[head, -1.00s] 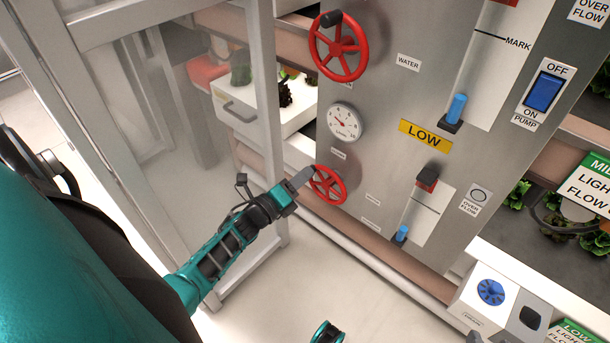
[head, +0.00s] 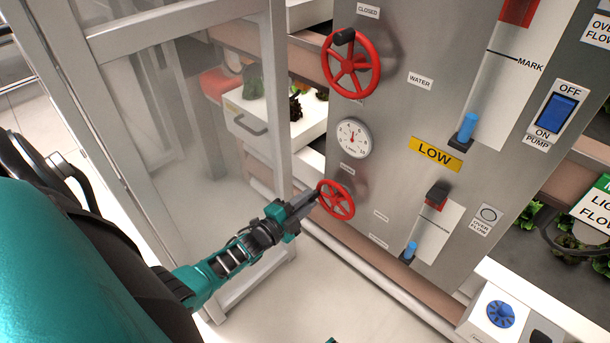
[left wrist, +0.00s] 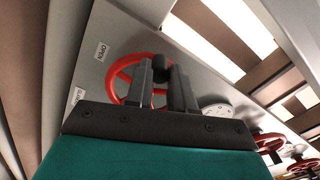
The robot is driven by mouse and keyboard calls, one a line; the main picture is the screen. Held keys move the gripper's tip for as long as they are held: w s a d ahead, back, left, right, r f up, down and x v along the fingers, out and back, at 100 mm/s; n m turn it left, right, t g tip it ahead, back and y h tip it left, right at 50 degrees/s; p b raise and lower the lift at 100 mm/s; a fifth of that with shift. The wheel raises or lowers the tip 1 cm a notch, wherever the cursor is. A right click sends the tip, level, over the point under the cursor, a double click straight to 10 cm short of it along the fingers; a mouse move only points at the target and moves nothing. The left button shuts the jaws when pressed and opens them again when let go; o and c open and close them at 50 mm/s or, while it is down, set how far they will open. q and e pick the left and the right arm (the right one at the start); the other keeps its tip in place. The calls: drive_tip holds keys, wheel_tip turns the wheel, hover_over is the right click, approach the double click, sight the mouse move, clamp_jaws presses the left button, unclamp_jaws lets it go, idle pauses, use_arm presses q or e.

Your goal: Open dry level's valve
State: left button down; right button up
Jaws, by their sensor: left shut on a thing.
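The small lower red wheel valve (head: 338,203) is on the grey steel panel, below the round gauge. My left gripper (head: 312,200) reaches it from the left in the head view, at the left side of its rim. In the left wrist view the red wheel (left wrist: 121,77) lies behind the fingers, and the black knob (left wrist: 160,75) on its rim is between the fingertips (left wrist: 163,72). The gripper is shut on this knob. My right gripper is not in view.
A larger red wheel (head: 362,65) is above, near the WATER label (head: 420,81). The gauge (head: 352,138) and yellow LOW sign (head: 435,154) are on the panel. A metal-framed clear door (head: 282,110) stands close to my left arm. A pump switch (head: 557,116) is at right.

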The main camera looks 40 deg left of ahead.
use_arm(q)
drive_tip(key=d+f+n, duration=0.4)
drive_tip(key=d+n, duration=0.1)
drive_tip(key=n, duration=1)
drive_tip(key=shift+s+d+f+n, duration=0.15)
drive_tip(key=shift+d+f+n, duration=0.1)
drive_tip(key=shift+d+n, duration=0.15)
idle(0.4)
drive_tip(key=c, duration=1.2)
unclamp_jaws()
drive_tip(key=shift+o, duration=1.1)
drive_tip(key=shift+s, duration=0.1)
